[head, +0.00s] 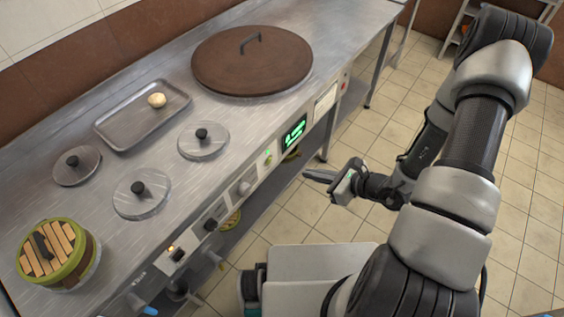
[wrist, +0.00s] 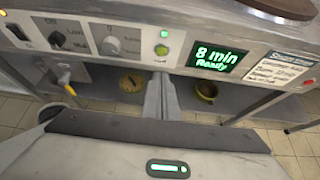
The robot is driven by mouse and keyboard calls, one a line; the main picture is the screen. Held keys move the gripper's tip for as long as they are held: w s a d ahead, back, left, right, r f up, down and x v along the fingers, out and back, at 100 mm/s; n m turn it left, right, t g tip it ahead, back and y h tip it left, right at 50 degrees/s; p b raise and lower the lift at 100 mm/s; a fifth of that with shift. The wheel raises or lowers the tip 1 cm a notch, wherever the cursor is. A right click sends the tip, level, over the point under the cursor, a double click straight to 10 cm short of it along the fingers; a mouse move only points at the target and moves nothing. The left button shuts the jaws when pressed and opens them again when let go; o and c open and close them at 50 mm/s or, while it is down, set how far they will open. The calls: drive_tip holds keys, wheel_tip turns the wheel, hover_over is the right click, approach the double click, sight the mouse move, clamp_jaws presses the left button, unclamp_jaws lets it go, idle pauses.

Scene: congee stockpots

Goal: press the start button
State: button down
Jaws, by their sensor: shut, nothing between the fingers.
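A round green button (wrist: 161,50) is on the front panel (wrist: 135,42) of the steel counter, just left of the display. A small green light shows right above it. In the head view the button (head: 268,159) is small, and I cannot read any label by it. The display (wrist: 216,58) reads "8 min Ready" in green; it also shows in the head view (head: 294,132). My gripper (head: 306,175) is shut and empty, in front of the panel and apart from it. In the wrist view the fingertips (wrist: 160,76) appear just below the green button.
Knobs (wrist: 111,45) sit left of the button, and a red button (head: 344,86) sits at the panel's right end. A white printed label (wrist: 280,67) is right of the display. Lidded pots, a tray (head: 125,137) and a steamer (head: 88,262) stand on top.

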idle(0.3)
drive_tip(key=b, duration=0.2)
approach(269, 161)
drive_tip(key=x, duration=0.2)
drive_tip(key=f+x, duration=0.1)
drive_tip(key=x, duration=0.1)
drive_tip(key=shift+w+f, duration=0.1)
drive_tip(key=shift+f, duration=0.05)
drive_tip(key=shift+w+a, duration=0.5)
drive_tip(key=shift+a, duration=0.15)
